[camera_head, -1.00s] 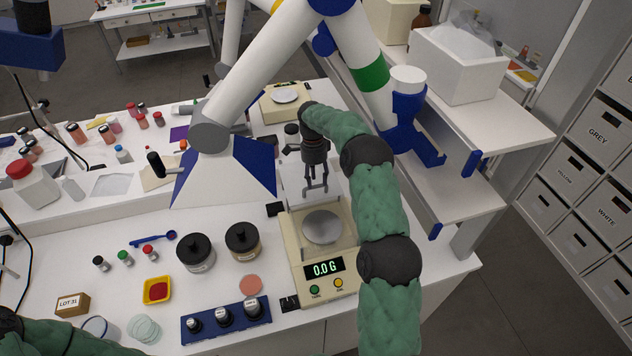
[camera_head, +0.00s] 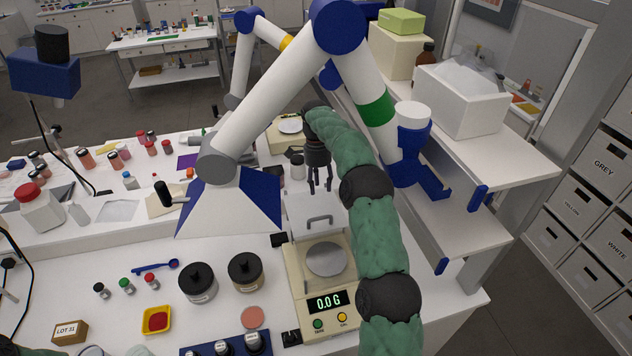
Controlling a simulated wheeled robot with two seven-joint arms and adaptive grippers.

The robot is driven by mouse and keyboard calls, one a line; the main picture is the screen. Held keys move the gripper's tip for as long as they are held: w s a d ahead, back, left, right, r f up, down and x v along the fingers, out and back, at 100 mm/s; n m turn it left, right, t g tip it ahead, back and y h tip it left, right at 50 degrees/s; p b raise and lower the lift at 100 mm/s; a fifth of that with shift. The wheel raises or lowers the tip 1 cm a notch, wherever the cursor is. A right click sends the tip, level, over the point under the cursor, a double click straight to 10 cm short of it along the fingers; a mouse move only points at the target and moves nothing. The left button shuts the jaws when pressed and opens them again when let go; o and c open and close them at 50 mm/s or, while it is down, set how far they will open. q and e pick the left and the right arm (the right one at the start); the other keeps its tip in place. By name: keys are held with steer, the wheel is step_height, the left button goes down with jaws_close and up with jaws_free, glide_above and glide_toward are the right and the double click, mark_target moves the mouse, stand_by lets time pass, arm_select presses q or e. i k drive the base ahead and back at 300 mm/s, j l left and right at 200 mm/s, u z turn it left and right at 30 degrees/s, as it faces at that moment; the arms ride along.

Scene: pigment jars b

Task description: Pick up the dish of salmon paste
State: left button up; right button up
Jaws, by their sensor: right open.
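A round, flat salmon-coloured dish (camera_head: 252,317) lies on the white bench, left of the scale and in front of the brown-sided jar. A yellow square dish (camera_head: 157,320) with red paste stands farther left. My right gripper (camera_head: 320,188) points down with its fingers apart and empty. It is behind the scale's pan in the picture, well away from the salmon dish. My left gripper is out of view; only a bit of my left arm shows at the bottom left edge.
Two black-lidded jars (camera_head: 198,283) (camera_head: 245,272) stand behind the dish. A blue rack (camera_head: 200,350) of small jars is in front. A white and blue robot arm (camera_head: 270,105) stands behind.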

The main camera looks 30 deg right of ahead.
mark_target(251, 316)
steer(key=k+j, duration=0.25)
steer(key=k, duration=0.25)
steer(key=k+j, duration=0.2)
steer(key=k, duration=0.25)
